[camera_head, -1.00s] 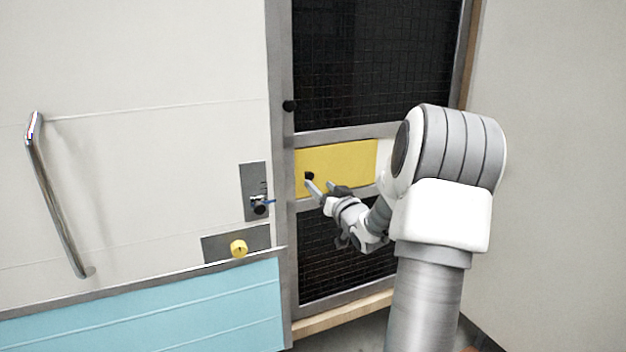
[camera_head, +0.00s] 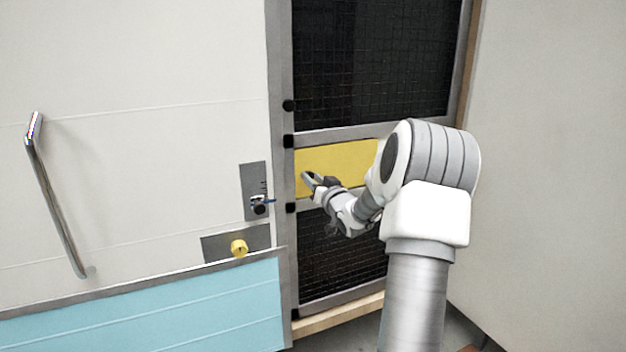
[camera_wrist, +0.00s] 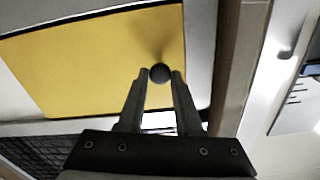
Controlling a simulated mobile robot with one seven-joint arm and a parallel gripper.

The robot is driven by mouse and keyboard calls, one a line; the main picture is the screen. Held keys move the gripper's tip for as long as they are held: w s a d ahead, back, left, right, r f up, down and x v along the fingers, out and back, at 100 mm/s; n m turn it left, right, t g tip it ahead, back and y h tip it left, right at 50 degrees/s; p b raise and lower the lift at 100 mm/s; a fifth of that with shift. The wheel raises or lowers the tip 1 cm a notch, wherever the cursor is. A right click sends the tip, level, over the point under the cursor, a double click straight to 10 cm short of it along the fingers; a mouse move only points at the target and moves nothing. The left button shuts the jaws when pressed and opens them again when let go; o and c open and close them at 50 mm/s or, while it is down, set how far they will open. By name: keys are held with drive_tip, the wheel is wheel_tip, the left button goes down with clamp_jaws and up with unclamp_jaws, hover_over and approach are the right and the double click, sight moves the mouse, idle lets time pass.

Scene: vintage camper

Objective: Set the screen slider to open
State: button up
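The screen slider is a yellow panel (camera_head: 345,160) set between the upper and lower dark mesh of the screen door. It also fills the upper left of the wrist view (camera_wrist: 90,60). A round black knob (camera_wrist: 160,73) stands out from the panel near one end. My gripper (camera_wrist: 160,75) has one finger on each side of the knob, close against it, and looks shut on it. In the head view my gripper (camera_head: 312,179) is at the panel's left end and hides the knob. The panel covers the gap between the two mesh sections.
The door's grey frame (camera_head: 281,180) stands just left of the panel. Left of it are a latch plate (camera_head: 255,180), a yellow lock knob (camera_head: 239,248) and a metal grab handle (camera_head: 55,200). A bare wall (camera_head: 550,160) is close on the right.

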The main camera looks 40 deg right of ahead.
clamp_jaws()
idle(1.0)
